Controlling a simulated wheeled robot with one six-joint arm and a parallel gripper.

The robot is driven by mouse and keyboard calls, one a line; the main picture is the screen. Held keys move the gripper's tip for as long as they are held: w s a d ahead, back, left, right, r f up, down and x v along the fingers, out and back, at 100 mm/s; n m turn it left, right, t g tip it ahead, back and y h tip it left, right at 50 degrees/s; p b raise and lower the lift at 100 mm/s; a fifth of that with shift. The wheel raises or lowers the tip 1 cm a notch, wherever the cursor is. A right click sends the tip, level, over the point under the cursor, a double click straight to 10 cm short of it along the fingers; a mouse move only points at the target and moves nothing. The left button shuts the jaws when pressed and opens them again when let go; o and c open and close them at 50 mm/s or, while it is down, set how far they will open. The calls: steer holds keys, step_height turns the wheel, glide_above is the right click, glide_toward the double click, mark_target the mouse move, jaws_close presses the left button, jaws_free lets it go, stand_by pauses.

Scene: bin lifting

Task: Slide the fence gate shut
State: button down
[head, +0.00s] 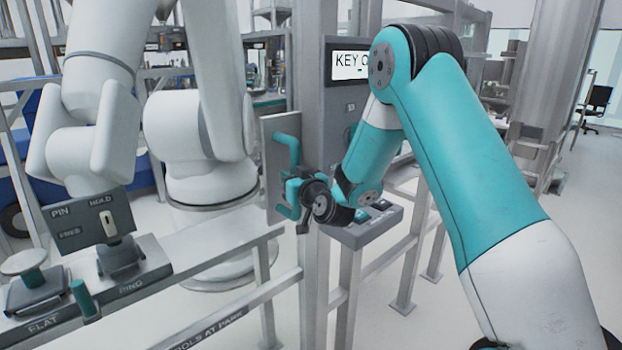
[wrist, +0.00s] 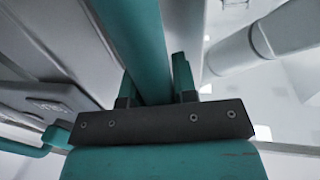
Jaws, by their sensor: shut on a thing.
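The fence gate's grey panel (head: 270,190) stands upright beside a grey post (head: 313,120) in the head view. A teal bent handle (head: 288,145) is fixed to its face. My gripper (head: 294,190) is at the lower half of this handle, and its dark wrist covers part of it. In the wrist view the teal handle bar (wrist: 150,45) runs between the two fingers of my gripper (wrist: 155,85), which are shut on it. I cannot tell from these views how far the gate is from its closed position.
A control box (head: 352,95) with a "KEY O" display, partly hidden by my arm, is on the post. A ledge (head: 200,250) with labelled fixtures (head: 110,225) is at the left. A white robot arm (head: 205,140) stands behind it. Open floor lies at the right.

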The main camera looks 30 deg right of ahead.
steer(key=shift+d, duration=0.2)
steer(key=c, duration=0.9)
jaws_free()
steer(key=shift+d, duration=0.2)
steer(key=shift+a, duration=0.1)
steer(key=s+b, duration=1.7)
steer(key=b, duration=0.1)
steer(key=shift+s+a, duration=0.15)
steer(key=shift+a, duration=0.05)
